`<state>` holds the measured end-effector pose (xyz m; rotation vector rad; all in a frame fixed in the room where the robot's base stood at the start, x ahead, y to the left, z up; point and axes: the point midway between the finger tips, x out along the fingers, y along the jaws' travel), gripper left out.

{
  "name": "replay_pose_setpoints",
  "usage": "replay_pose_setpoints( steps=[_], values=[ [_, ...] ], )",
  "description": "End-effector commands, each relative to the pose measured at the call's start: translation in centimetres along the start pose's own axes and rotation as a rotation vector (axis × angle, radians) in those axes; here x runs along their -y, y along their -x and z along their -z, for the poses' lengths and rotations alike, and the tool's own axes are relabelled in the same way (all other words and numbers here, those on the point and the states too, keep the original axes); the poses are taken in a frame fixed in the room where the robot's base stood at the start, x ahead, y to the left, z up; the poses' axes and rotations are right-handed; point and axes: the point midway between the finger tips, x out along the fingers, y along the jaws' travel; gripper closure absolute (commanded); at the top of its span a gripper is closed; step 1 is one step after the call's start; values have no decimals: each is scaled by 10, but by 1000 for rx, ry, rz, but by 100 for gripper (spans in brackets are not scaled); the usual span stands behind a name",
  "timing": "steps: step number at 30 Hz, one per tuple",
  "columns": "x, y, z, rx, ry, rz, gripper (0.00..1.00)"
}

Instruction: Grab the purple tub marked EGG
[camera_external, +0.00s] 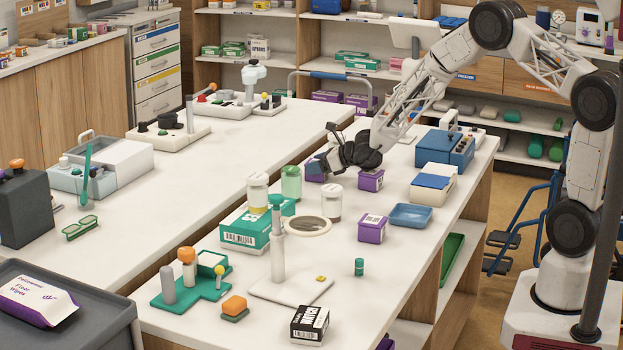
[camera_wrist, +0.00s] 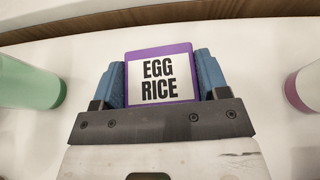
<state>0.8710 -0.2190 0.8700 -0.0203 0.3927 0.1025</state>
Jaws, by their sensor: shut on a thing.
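The purple tub (camera_wrist: 158,49) has a white label reading EGG RICE. In the wrist view it sits between the two blue fingers of my gripper (camera_wrist: 161,80), which is shut on its sides. In the external view my gripper (camera_external: 324,163) reaches over the far part of the white counter, and a little of the purple tub (camera_external: 313,170) shows at its fingertips. The rest of the tub is hidden by the gripper. I cannot tell whether its base touches the counter.
A green jar (camera_external: 291,182) stands close by and also shows at left in the wrist view (camera_wrist: 30,83). Other purple tubs (camera_external: 371,181) (camera_external: 372,229) stand on the counter. A jar with dark contents (camera_external: 332,203) and a blue tray (camera_external: 410,216) are nearby.

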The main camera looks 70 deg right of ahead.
Motion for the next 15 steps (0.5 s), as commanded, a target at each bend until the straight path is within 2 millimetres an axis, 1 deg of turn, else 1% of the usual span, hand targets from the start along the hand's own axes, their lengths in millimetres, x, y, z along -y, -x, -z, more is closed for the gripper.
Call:
replay_pose_setpoints(
  steps=[5,8,15],
  values=[
    [0,3,-9,2,1,1,65],
    [0,7,-18,2,0,1,65],
    [0,20,-49,2,2,0,65]
  ],
)
